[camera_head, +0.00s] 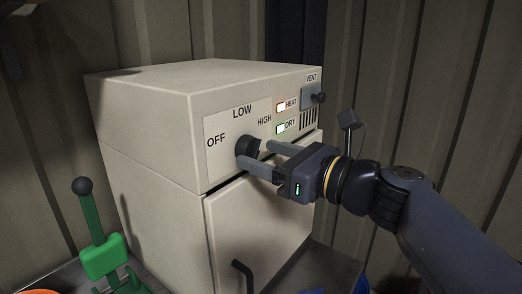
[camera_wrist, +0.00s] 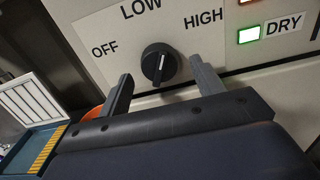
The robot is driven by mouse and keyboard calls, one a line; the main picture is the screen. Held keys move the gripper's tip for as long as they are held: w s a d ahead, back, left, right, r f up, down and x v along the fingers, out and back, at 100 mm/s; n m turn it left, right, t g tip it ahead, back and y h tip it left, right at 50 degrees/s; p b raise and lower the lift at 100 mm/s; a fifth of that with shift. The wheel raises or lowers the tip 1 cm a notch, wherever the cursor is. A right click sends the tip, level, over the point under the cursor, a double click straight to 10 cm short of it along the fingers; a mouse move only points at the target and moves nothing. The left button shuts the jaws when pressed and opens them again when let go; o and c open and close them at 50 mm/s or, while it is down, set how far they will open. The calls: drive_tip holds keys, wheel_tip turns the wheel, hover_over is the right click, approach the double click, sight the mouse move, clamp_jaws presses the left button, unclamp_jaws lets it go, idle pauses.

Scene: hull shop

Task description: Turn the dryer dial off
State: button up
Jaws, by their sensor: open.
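The black dryer dial (camera_head: 248,146) is on the white front panel of the dryer (camera_head: 150,130), with OFF, LOW and HIGH printed around it. In the wrist view the dial (camera_wrist: 158,62) carries a pale line that runs nearly upright, its top leaning slightly right; exactly which label it marks is hard to tell. My gripper (camera_head: 257,154) is open in front of the panel. In the wrist view its fingers (camera_wrist: 160,72) stand one on each side of the dial, with a gap visible on both sides. Contact is not visible.
Right of the dial are a HEAT lamp (camera_head: 281,107), a green-lit DRY lamp (camera_head: 280,129) and a VENT lever (camera_head: 318,98). Below is the dryer door with a dark handle (camera_head: 243,272). A green lever device (camera_head: 100,258) stands at left. Corrugated walls (camera_head: 400,60) stand close behind.

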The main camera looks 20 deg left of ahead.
drive_tip(key=shift+w+a, duration=0.2)
drive_tip(key=shift+a, duration=0.5)
drive_tip(key=shift+c, duration=0.2)
drive_tip(key=c, duration=0.9)
